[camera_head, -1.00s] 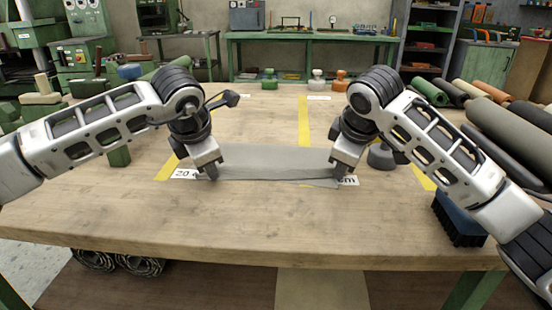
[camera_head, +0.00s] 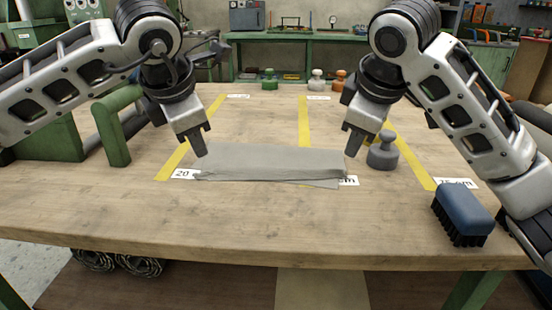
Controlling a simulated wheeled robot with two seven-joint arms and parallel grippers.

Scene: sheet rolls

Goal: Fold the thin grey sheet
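The thin grey sheet (camera_head: 270,162) lies on the wooden table in the middle of the head view. It is folded over, with a layered front edge and a sliver of lower layer sticking out at the front right. My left gripper (camera_head: 201,150) is raised by the sheet's left end, fingers pointing down. My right gripper (camera_head: 352,150) is raised by its right end in the same way. Neither appears to hold the sheet. The finger gaps are hard to make out.
A grey weight (camera_head: 382,153) stands just right of the sheet, close to my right gripper. A blue brush (camera_head: 462,214) lies at the front right. Green, white and orange weights stand at the back. Yellow tape strips (camera_head: 304,122) mark the table. The front of the table (camera_head: 250,225) is clear.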

